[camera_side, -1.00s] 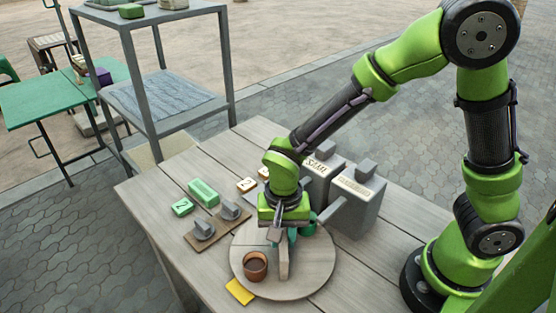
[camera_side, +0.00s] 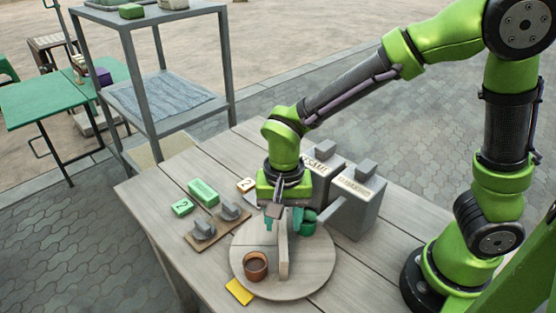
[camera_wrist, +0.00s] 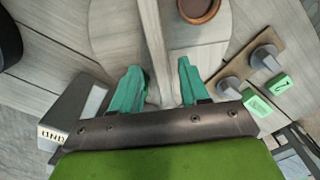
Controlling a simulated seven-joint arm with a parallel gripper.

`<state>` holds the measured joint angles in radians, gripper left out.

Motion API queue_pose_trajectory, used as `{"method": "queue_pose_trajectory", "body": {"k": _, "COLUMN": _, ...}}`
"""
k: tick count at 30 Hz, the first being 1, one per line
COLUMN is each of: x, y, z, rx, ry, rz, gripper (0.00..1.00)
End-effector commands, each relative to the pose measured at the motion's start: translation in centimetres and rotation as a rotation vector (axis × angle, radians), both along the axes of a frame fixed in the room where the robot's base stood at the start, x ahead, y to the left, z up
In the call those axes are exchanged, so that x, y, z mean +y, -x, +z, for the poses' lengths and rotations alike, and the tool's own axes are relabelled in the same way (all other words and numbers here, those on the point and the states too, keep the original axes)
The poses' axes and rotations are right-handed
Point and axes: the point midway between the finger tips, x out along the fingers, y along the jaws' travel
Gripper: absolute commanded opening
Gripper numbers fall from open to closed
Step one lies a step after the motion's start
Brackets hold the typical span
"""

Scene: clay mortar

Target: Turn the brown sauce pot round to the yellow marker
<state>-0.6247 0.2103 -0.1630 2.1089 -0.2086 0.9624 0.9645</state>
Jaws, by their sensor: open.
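The brown sauce pot (camera_side: 256,266) stands upright on the round wooden turntable (camera_side: 315,270), at its front left, left of an upright divider (camera_side: 283,258). The yellow marker (camera_side: 239,291) lies on the table just outside the turntable's rim, close to the pot. In the wrist view the pot (camera_wrist: 198,8) is cut off at the top edge. My gripper (camera_side: 285,222) is open over the divider's far end. In the wrist view its teal fingers (camera_wrist: 158,92) are apart, one on each side of the divider (camera_wrist: 154,50). Whether they touch it cannot be told.
Grey boxes (camera_side: 358,205) labelled in letters stand behind right. A wooden board with grey knobs (camera_side: 204,230) and green blocks (camera_side: 203,192) lie left. The table's front left is clear.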

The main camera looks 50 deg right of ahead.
Motion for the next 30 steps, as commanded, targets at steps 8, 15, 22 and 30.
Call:
{"method": "queue_pose_trajectory", "body": {"k": 8, "x": 0.0, "y": -0.1, "z": 7.0, "rx": -0.006, "ry": -0.003, "rz": -0.001, "gripper": 0.45}}
{"method": "queue_pose_trajectory", "body": {"k": 15, "x": 0.0, "y": 0.0, "z": 10.6, "rx": -0.002, "ry": -0.001, "rz": 0.0, "gripper": 0.45}}
{"method": "queue_pose_trajectory", "body": {"k": 22, "x": 0.0, "y": 0.0, "z": 11.5, "rx": 0.001, "ry": 0.001, "rz": -0.001, "gripper": 0.45}}
{"method": "queue_pose_trajectory", "body": {"k": 30, "x": 0.0, "y": 0.0, "z": 11.5, "rx": 0.0, "ry": 0.0, "rz": 0.01, "gripper": 0.45}}
